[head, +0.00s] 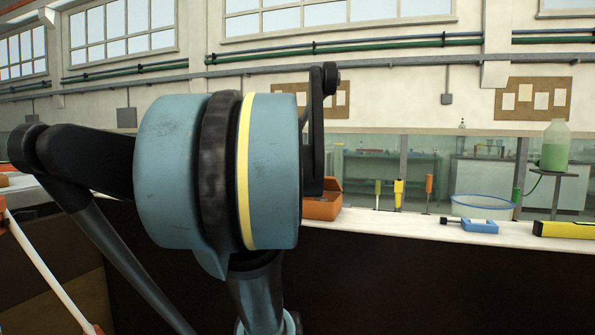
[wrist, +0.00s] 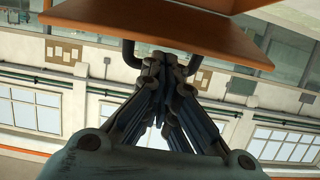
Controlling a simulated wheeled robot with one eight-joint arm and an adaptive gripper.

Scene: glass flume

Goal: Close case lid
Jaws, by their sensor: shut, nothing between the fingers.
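The orange case (head: 322,209) stands on the pale counter in the head view, right beside my arm. My arm hides its left part. An orange panel at its back looks raised, so the lid appears open. In the wrist view, which is upside down, a broad orange panel of the case (wrist: 165,30) fills the top. My gripper (wrist: 165,62) is shut and empty, its fingertips close to the edge of that panel. I cannot tell whether they touch it. Dark curved bars show on either side of the fingertips. My gripper is hidden behind my arm in the head view.
On the counter (head: 420,226) to the right stand several upright tools, including a yellow one (head: 398,193) and an orange one (head: 429,190). A blue clamp-like tool (head: 470,225), a round clear basin (head: 483,207) and a yellow level (head: 565,229) lie farther right.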

